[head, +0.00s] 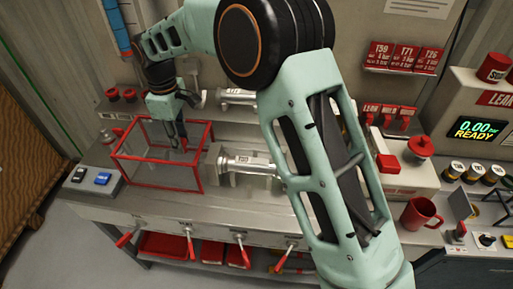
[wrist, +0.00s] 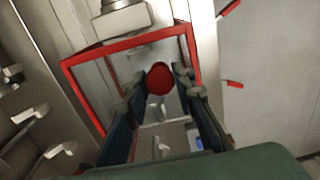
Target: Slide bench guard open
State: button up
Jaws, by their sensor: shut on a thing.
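The bench guard (head: 160,185) is a clear box with a red frame on the left part of the bench. In the wrist view its red frame (wrist: 95,118) fills the left and middle. A round red knob (wrist: 158,78) sits between my fingertips. My gripper (head: 180,138) points down at the guard, and in the wrist view my gripper (wrist: 160,80) is shut on the red knob. In the head view the knob is mostly hidden by my fingers.
A metal fixture (head: 245,162) stands on the bench right of the guard. A button box (head: 94,181) with a blue button is at its left. Red-handled levers (head: 190,248) stick out along the bench front. A red mug (head: 418,213) stands further right.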

jog(key=o, duration=0.9)
jog(key=shift+r, duration=0.15)
notch_tip(320, 180, up, 3)
jog(key=shift+f+p, duration=0.15)
jog(key=shift+p, duration=0.95)
jog(key=shift+r+p, duration=0.35)
jog(key=shift+r, duration=1.9)
